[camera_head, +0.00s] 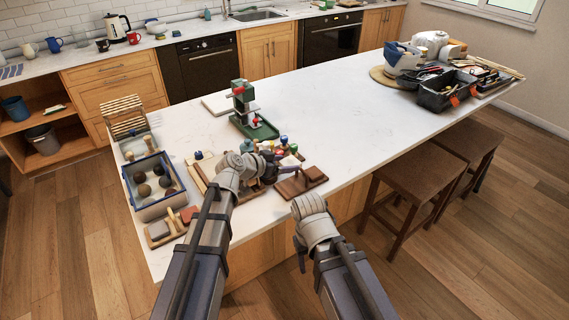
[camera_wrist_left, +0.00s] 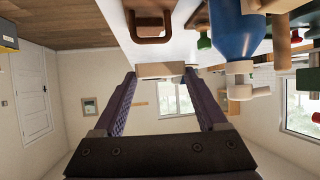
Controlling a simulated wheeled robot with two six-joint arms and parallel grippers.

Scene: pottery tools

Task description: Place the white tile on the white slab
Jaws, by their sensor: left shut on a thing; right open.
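My left gripper (camera_head: 284,165) reaches over the tools at the near part of the white counter. In the left wrist view its two fingers (camera_wrist_left: 160,76) are shut on a thin pale tile (camera_wrist_left: 160,70), which lies across the fingertips. In the head view I cannot make the tile out behind the gripper. The white slab (camera_head: 216,104) lies flat on the counter, behind and left of the green stand and apart from my left gripper. My right gripper (camera_head: 303,250) is low, by the counter's front edge, open and empty; its fingers are barely visible.
A green stand (camera_head: 255,128) with a red-and-grey upright part stands between my left gripper and the slab. A blue box of balls (camera_head: 178,201), a wooden rack (camera_head: 125,113) and a brown block (camera_head: 303,184) are nearby. The counter's middle is clear. A black toolbox (camera_head: 440,94) is far right.

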